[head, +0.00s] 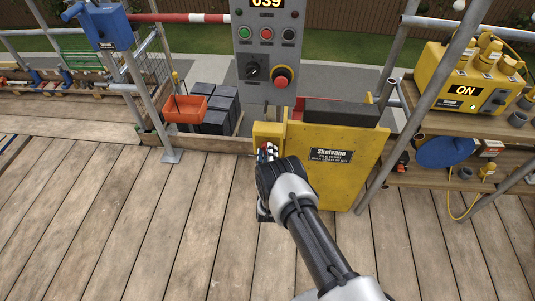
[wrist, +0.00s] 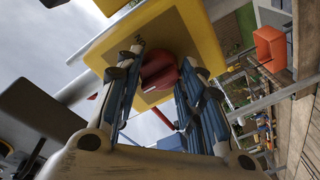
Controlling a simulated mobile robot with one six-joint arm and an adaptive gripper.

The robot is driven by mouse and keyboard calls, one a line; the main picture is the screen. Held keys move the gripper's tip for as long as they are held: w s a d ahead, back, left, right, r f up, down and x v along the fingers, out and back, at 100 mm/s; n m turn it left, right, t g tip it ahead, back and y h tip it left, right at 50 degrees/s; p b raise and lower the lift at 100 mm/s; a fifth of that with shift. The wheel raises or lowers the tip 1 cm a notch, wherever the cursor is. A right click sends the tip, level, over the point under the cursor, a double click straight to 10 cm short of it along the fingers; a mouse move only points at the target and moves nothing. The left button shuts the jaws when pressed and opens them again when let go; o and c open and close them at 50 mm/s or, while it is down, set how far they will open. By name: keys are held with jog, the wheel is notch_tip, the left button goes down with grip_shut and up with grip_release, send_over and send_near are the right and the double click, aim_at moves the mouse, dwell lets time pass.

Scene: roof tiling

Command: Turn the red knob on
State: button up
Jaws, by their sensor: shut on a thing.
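The red knob (wrist: 159,72) sits on the face of a yellow box in the wrist view. My gripper (wrist: 163,62) is shut on the red knob, with one finger on each side of it. In the head view my gripper (head: 267,151) is at the small yellow box (head: 267,131) on the left edge of the yellow hoist panel (head: 350,140). There the gripper hides most of the knob, and I cannot tell which way it is turned.
Above stands a grey control panel (head: 268,50) with buttons, a black rotary switch (head: 253,71) and a red push button (head: 282,77). An orange tray (head: 185,109) and dark stacked blocks are at left. A yellow unit reading "ON" (head: 465,78) is at right. The plank deck (head: 130,230) is clear.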

jog(key=shift+m, duration=0.3)
jog(key=m, duration=0.9)
jog(key=m+t+h, duration=0.1)
jog(key=m, duration=0.3)
jog(key=shift+a+f, duration=0.25)
jog(key=shift+a+m+h, duration=0.1)
jog(key=shift+m+h, duration=0.5)
jog(key=shift+m, duration=2.2)
jog(key=o, duration=1.1)
jog(key=shift+c, duration=0.2)
